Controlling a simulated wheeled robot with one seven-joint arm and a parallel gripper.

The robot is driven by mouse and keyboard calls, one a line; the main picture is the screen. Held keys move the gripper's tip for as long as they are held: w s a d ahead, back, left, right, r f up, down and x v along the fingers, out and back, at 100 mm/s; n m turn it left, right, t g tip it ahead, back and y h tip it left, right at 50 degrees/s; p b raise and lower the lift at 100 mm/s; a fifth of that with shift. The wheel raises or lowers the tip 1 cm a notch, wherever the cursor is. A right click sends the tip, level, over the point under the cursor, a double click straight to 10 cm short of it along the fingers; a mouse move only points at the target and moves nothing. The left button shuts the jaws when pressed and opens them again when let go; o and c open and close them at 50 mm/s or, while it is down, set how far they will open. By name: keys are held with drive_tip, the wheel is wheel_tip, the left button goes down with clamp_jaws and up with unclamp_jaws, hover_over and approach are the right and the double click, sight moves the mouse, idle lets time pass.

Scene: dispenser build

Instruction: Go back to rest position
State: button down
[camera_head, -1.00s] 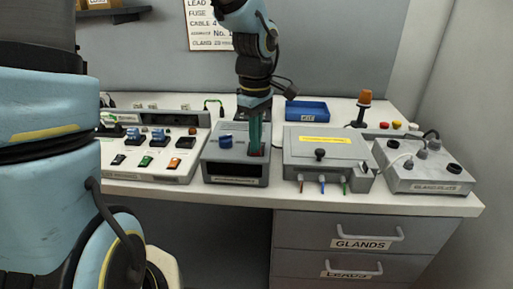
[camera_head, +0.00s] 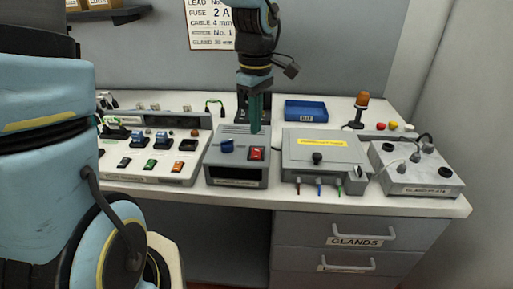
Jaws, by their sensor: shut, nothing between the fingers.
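My gripper (camera_head: 256,122) points down above the back of the grey power supply box (camera_head: 236,178). Its teal fingers are shut and hold nothing. The box has a blue knob (camera_head: 227,146) and a red switch (camera_head: 256,154) on its sloped top, both uncovered, with a dark display on the front. The fingertips appear behind the red switch; whether they touch the box is hard to tell.
A switch panel (camera_head: 150,181) stands left and a grey lidded box (camera_head: 325,148) right, with a gland plate box (camera_head: 416,166) beyond. A blue bin (camera_head: 306,111) and an orange beacon (camera_head: 361,103) stand behind. Drawers (camera_head: 340,227) are below the bench.

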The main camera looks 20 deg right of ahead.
idle(0.3)
drive_tip(key=w+a+m, duration=0.1)
drive_tip(key=a, duration=0.3)
drive_tip(key=w+a+f+m, duration=0.1)
drive_tip(key=a, duration=0.2)
drive_tip(key=w+a+m, duration=0.1)
drive_tip(key=a, duration=0.3)
drive_tip(key=shift+a+f+t, duration=0.25)
drive_tip(key=shift+a+t, duration=0.05)
drive_tip(key=s+a+f+m+t, duration=0.1)
drive_tip(key=a+m, duration=0.4)
drive_tip(key=a, duration=0.8)
drive_tip(key=shift+s+a+f, duration=0.2)
drive_tip(key=shift+s+a, duration=0.15)
drive_tip(key=shift+a, duration=0.05)
